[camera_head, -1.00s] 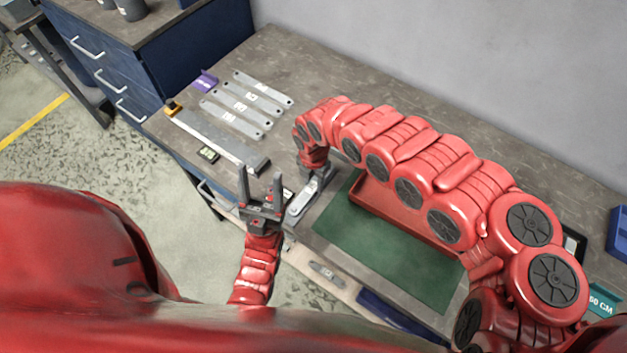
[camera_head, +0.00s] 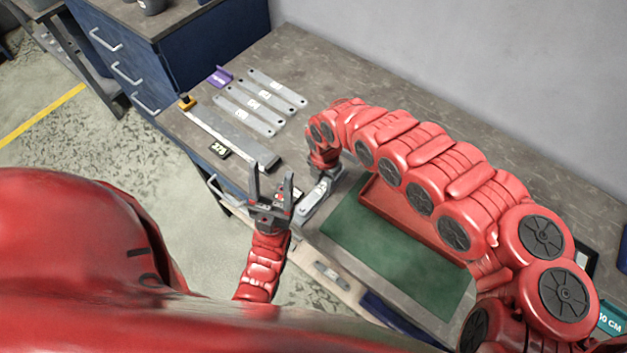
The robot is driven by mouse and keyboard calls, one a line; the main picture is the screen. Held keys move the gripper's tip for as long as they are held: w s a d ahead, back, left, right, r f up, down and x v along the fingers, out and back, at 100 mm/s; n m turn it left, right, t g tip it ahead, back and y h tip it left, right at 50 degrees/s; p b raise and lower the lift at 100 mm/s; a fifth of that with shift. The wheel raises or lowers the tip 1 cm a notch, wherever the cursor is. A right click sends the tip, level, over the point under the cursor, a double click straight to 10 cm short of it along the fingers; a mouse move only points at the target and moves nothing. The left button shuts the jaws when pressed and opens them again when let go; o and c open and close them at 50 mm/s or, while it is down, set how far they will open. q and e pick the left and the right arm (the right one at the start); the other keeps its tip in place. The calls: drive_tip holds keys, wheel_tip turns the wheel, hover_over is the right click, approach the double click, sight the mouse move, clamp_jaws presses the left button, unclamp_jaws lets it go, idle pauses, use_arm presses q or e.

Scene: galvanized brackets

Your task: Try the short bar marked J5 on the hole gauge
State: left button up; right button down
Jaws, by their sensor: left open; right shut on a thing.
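My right gripper (camera_head: 323,181) reaches down at the bench's front edge, left of the green mat. It is shut on a light grey short bar (camera_head: 313,206), partly hidden by the gripper; I cannot read its mark. I cannot make out the hole gauge for certain; the bar's far end and what lies under it are hidden. My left gripper (camera_head: 271,182) is open and empty, fingers pointing up, in front of the bench edge and just left of the held bar in the picture. Another small labelled bar (camera_head: 331,276) lies on a pale ledge below.
Several grey labelled strips (camera_head: 275,90) lie at the back left beside a purple piece (camera_head: 220,77). A red tray (camera_head: 410,222) borders the green mat (camera_head: 375,240).

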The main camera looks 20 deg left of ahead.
idle(0.7)
drive_tip(key=shift+c, duration=2.1)
unclamp_jaws()
drive_tip(key=shift+w+r, duration=0.1)
drive_tip(key=shift+r, duration=0.4)
wheel_tip(320, 180, up, 6)
drive_tip(key=shift+f, duration=0.25)
wheel_tip(320, 180, up, 11)
drive_tip(key=p, duration=0.9)
drive_tip(key=shift+s+f, duration=0.1)
drive_tip(key=shift+s, duration=0.1)
